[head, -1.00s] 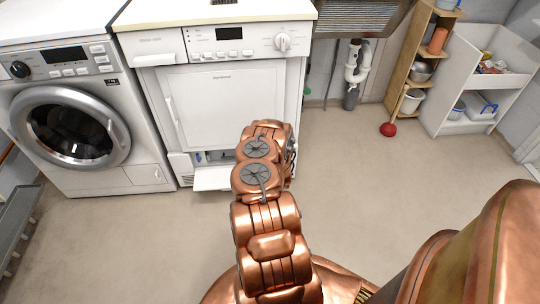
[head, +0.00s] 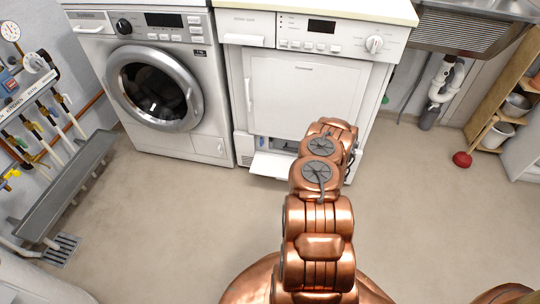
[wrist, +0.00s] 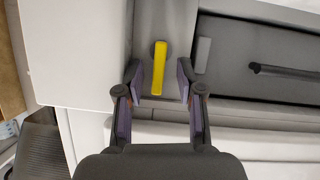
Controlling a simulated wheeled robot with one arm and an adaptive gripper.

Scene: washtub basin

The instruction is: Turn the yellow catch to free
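The yellow catch (wrist: 159,67) is a narrow bar on a round grey pivot, set on a pale grey face. It stands lengthwise up and down in the wrist view. My gripper (wrist: 157,82) is open, with one finger on each side of the catch's lower half. Small gaps show between the bar and both fingers. I cannot tell how deep the fingers reach. In the head view the catch and my gripper are hidden behind my copper arm, which reaches to the low opening of the white dryer (head: 305,90).
A white flap (head: 275,165) hangs open at the dryer's base. In the wrist view a small grey block (wrist: 203,55) and a dark handle (wrist: 285,71) sit right of the catch. A washing machine (head: 155,85) stands left. A red plunger (head: 461,159) stands right. The floor in front is clear.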

